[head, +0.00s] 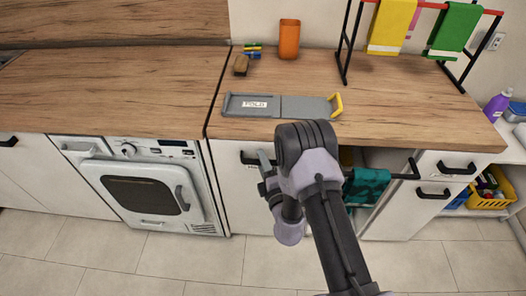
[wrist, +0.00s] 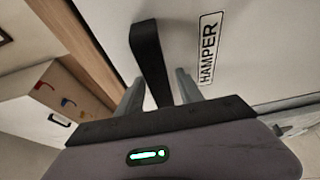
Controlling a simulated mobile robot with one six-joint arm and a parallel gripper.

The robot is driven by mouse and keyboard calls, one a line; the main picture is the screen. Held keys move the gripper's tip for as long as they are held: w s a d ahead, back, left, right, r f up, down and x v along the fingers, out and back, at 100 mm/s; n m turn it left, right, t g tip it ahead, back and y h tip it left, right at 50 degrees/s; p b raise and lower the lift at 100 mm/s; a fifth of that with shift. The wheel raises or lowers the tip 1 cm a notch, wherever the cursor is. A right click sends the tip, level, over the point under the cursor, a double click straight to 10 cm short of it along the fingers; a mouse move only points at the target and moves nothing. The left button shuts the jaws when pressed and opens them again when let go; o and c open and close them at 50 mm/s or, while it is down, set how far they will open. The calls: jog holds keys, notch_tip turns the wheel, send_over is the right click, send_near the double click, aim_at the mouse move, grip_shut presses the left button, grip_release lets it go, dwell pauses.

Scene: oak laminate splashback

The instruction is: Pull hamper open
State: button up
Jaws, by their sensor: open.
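The hamper front (head: 232,190) is a white panel under the wooden counter, closed flush beside the washer. Its black bar handle (head: 249,159) shows near the top, just left of my gripper (head: 266,162). In the wrist view, the handle (wrist: 146,45) runs down between the two grey fingers of my gripper (wrist: 158,80). The fingers are open, one on each side of the bar, and I cannot tell whether either touches it. A HAMPER label (wrist: 209,48) is on the panel next to the handle. My arm hides part of the panel in the head view.
A white washer (head: 140,185) stands to the left. To the right are a rail with a teal towel (head: 366,186), drawers (head: 447,167) and a yellow basket (head: 489,199). A grey folding board (head: 305,106) lies on the counter above. The tiled floor in front looks clear.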

jog(key=shift+w+a, duration=0.1)
jog(key=shift+w, duration=0.05)
jog(key=shift+c, duration=0.4)
grip_shut()
jog(key=shift+r, duration=0.1)
dwell(0.9)
